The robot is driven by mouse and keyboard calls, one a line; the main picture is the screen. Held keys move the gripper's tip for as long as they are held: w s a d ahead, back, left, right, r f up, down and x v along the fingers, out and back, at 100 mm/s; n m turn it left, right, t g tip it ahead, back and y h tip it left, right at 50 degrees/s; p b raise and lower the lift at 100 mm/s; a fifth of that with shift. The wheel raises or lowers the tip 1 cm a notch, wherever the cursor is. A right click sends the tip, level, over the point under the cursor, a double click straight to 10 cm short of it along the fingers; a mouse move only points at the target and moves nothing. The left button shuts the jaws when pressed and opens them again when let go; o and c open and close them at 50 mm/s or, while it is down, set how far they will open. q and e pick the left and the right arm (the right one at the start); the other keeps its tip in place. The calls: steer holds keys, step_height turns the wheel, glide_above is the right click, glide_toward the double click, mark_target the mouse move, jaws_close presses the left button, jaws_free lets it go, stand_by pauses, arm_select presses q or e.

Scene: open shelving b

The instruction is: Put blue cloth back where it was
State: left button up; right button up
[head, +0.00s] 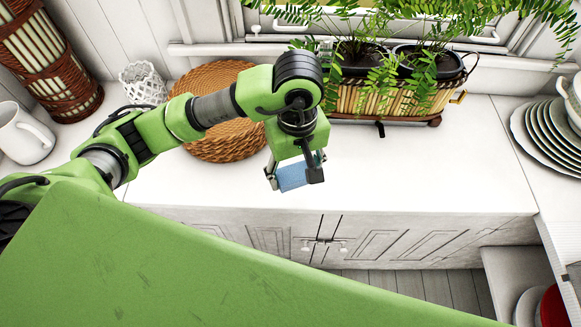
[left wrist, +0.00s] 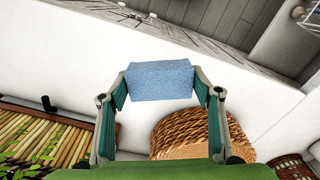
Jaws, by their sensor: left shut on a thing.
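The blue cloth (head: 292,177) is a small light-blue block-like piece. My left gripper (head: 294,176) is shut on it above the white counter (head: 400,180), near the counter's front edge. In the left wrist view the cloth (left wrist: 160,80) spans between the two fingertips of the left gripper (left wrist: 161,84). I cannot tell how high above the counter it is. My right gripper is in neither view.
A round woven mat (head: 225,150) lies left of the gripper, partly behind my arm. A bamboo planter with ferns (head: 390,97) stands at the back. A white mug (head: 24,135) is at left, stacked plates (head: 550,135) at right. The counter between gripper and plates is clear.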

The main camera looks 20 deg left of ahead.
arm_select(q)
steer(key=w+a+f, duration=0.1)
steer(key=f, duration=0.1)
steer(key=w+f+p, duration=0.1)
steer(key=w+f, duration=0.1)
steer(key=w+a+f, duration=0.1)
steer(key=w+f, duration=0.1)
steer(key=shift+w+a+f, duration=0.15)
steer(key=shift+w+a, duration=0.05)
steer(key=shift+a, duration=0.15)
step_height(320, 180, down, 3)
steer(key=shift+r+p, duration=0.1)
steer(key=shift+p, duration=1)
steer(key=shift+f, duration=0.2)
steer(key=shift+w+f, duration=0.1)
steer(key=shift+f+b, duration=0.15)
steer(key=shift+b, duration=0.2)
steer(key=o, duration=1)
